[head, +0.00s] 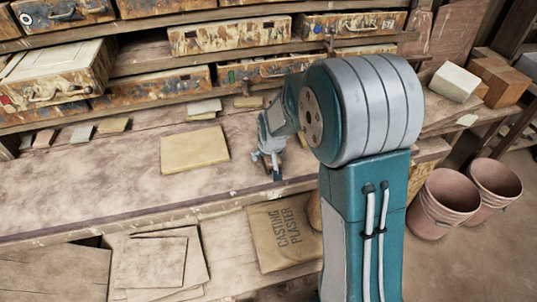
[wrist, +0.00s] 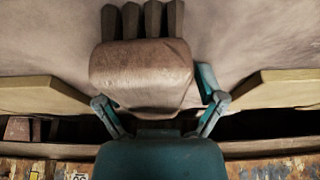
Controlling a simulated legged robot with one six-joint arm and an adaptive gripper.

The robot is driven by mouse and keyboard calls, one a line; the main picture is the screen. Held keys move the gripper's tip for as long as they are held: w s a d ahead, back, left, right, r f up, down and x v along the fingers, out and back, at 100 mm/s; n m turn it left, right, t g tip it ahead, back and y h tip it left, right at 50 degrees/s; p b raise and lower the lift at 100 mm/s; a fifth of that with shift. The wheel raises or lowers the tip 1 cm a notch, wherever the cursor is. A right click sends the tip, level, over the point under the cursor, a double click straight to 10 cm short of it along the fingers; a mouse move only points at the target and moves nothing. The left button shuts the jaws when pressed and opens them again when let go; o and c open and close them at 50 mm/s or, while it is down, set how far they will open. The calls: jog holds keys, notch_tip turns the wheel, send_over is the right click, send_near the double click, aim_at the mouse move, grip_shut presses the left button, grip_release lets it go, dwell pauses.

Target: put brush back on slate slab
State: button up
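In the wrist view, a brown block (wrist: 140,72) with several dark tufts along its far edge, which I take to be the brush, lies between the fingers of my gripper (wrist: 160,98). It covers the left finger's pad. The right pad stands close to its right side; contact is unclear. In the head view my gripper (head: 268,165) points down, low over the bench, right of a tan slab (head: 195,148). The brush cannot be made out there. The tan slab is flat and bare; I cannot tell whether any slab is the slate one.
The bench top (head: 90,185) is mostly clear left of my gripper. Small tiles (head: 82,132) line its back below paint-stained drawers (head: 155,88). A casting plaster bag (head: 285,235) lies on the lower shelf. Pink buckets (head: 440,200) stand at right.

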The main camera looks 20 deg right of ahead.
jog(key=shift+a, duration=0.3)
jog(key=shift+d+r, duration=0.15)
jog(key=shift+d, duration=0.2)
jog(key=v, duration=1.1)
jog(key=shift+s+a, duration=0.1)
jog(key=shift+a, duration=0.05)
jog(key=shift+s+r, duration=0.35)
jog(key=shift+r, duration=0.25)
jog(key=s+r, duration=0.4)
jog(key=s, duration=0.7)
jog(key=s+r+t, duration=0.1)
jog(key=s+r, duration=0.2)
jog(key=s, duration=0.9)
jog(key=shift+r, duration=0.35)
jog(key=shift+s, duration=0.1)
